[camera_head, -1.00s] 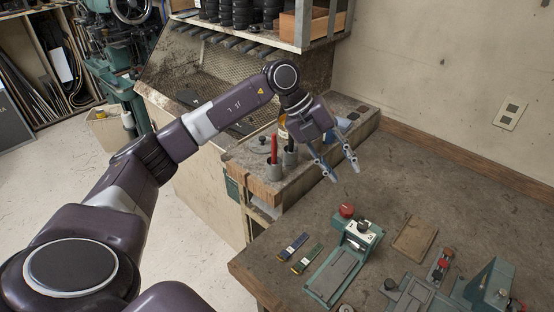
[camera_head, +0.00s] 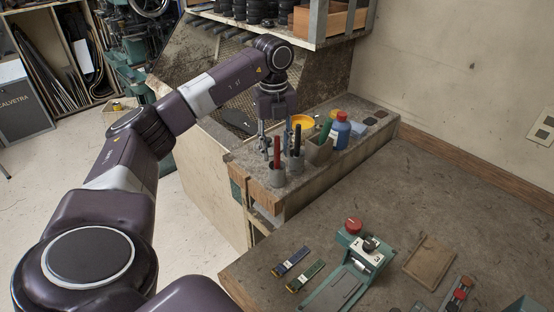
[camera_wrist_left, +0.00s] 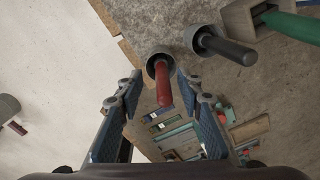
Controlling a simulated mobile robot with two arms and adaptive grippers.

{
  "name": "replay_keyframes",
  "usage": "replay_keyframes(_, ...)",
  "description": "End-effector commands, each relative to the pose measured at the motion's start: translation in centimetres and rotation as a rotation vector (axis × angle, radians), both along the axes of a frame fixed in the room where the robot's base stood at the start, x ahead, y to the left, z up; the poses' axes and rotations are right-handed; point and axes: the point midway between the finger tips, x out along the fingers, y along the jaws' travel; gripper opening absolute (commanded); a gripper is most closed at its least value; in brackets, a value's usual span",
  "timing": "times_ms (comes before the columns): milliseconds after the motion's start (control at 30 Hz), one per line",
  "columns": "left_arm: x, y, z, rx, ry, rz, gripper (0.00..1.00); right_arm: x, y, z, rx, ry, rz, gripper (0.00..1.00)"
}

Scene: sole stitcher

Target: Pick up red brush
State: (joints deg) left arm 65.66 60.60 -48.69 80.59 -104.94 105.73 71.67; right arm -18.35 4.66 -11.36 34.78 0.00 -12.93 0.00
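The red brush (camera_head: 277,149) stands upright in a small grey cup (camera_head: 277,176) near the front corner of the raised shelf block. In the left wrist view the red brush (camera_wrist_left: 163,88) shows between the tips of my fingers, with no finger visibly touching it. My left gripper (camera_head: 275,153) is open and points down over the cup. It also shows in the left wrist view (camera_wrist_left: 160,97), with a blue-padded finger on each side. My right gripper is in no view.
A black-handled tool (camera_head: 297,140) stands in a second cup (camera_head: 295,165) just right of the brush. Behind are a box (camera_head: 320,150), a blue bottle (camera_head: 340,132) and a yellow container (camera_head: 302,121). A green clamp-like device (camera_head: 362,255) sits on the bench below.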

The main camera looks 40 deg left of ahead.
Motion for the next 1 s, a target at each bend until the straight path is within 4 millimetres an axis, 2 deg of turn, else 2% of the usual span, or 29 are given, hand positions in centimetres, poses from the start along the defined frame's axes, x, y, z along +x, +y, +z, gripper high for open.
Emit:
replay_keyframes(33, -0.1, 0.1, -0.5, 0.000, 0.006, 0.000, 0.34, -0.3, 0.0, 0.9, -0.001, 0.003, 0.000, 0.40)
replay_keyframes(133, 0.0, 0.1, -2.0, 0.001, 0.003, 0.000, 0.34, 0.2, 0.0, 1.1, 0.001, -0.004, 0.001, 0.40)
replay_keyframes(300, 0.1, 0.0, -2.8, 0.001, -0.001, 0.000, 0.34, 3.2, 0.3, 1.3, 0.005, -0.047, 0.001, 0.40)
replay_keyframes(400, 0.1, 0.0, -2.8, 0.001, -0.001, 0.000, 0.34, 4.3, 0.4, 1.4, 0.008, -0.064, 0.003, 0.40)
replay_keyframes(467, 0.1, 0.0, -2.8, 0.001, -0.001, 0.000, 0.34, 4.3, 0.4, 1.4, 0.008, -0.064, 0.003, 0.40)
replay_keyframes(767, 0.1, 0.0, -2.8, -0.001, -0.001, -0.001, 0.01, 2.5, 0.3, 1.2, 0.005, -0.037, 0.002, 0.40)
replay_keyframes(1000, 0.1, 0.0, -2.8, -0.001, -0.001, -0.001, 0.00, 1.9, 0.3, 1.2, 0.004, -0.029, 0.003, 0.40)
